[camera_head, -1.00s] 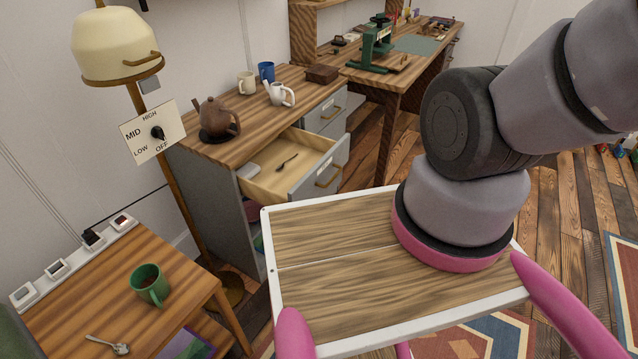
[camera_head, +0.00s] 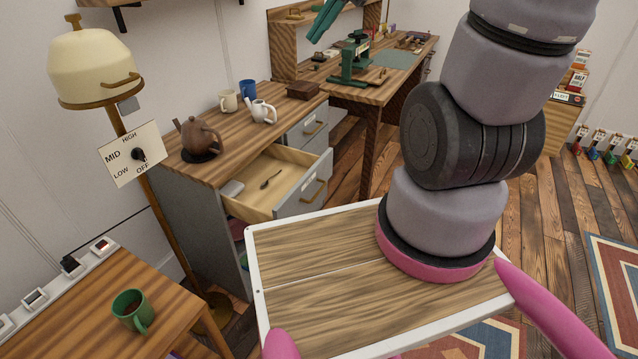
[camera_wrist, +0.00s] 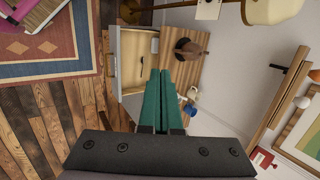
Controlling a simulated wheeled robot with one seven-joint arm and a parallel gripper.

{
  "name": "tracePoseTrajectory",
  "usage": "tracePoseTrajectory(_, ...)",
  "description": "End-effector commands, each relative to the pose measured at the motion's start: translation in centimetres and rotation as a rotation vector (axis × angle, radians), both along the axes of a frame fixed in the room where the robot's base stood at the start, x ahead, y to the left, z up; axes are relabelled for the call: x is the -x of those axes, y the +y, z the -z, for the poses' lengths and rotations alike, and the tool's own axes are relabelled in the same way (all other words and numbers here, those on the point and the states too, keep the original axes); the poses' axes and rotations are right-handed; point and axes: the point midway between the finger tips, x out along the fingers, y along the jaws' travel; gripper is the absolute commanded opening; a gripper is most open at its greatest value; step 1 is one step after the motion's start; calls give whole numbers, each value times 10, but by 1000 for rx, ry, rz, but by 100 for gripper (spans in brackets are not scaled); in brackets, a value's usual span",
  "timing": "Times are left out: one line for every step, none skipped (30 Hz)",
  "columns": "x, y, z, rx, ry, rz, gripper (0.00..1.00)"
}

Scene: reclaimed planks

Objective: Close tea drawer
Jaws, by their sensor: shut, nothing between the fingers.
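The tea drawer (camera_head: 302,193) is pulled open from the grey cabinet under the wooden counter. Its pale wooden inside shows, with a dark spoon (camera_head: 271,180) and a small grey item (camera_head: 232,188) in it. In the wrist view the open drawer (camera_wrist: 133,62) lies above and left of the fingertips. My gripper (camera_wrist: 166,74) has green fingers, shut together and empty. In the head view its green fingers (camera_head: 322,24) show at the top edge, seen high above the counter and apart from the drawer.
On the counter (camera_head: 225,128) stand a brown teapot (camera_head: 200,137), a white pot (camera_head: 261,112), a white mug (camera_head: 228,100) and a blue mug (camera_head: 248,89). A lamp (camera_head: 95,65) and a side table with a green mug (camera_head: 132,311) are at left.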

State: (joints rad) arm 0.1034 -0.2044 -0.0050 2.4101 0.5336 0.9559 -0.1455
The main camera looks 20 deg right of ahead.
Motion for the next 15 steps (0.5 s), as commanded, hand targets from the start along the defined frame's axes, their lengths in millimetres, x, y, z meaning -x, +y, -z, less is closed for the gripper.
tracePoseTrajectory(-13, 1, 16, -51, 53, 39, 0)
tracePoseTrajectory(-21, 1, 23, -82, 76, 61, 0)
tracePoseTrajectory(-31, 2, 34, -122, 107, 95, 0)
tracePoseTrajectory(-38, 2, 42, -151, 130, 120, 0)
tracePoseTrajectory(-45, 2, 50, -181, 152, 145, 0)
tracePoseTrajectory(-55, 1, 62, -219, 182, 183, 0)
tracePoseTrajectory(-62, 0, 71, -247, 202, 210, 0)
tracePoseTrajectory(-69, -1, 81, -274, 224, 240, 0)
tracePoseTrajectory(-78, -3, 94, -310, 252, 281, 0)
tracePoseTrajectory(-85, -5, 104, -336, 271, 312, 0)
tracePoseTrajectory(-91, -7, 115, -361, 291, 344, 0)
tracePoseTrajectory(-100, -10, 130, -395, 316, 389, 0)
tracePoseTrajectory(-105, -13, 141, -417, 334, 422, 0)
tracePoseTrajectory(-111, -15, 153, -439, 352, 457, 0)
tracePoseTrajectory(-117, -20, 170, -470, 376, 506, 0)
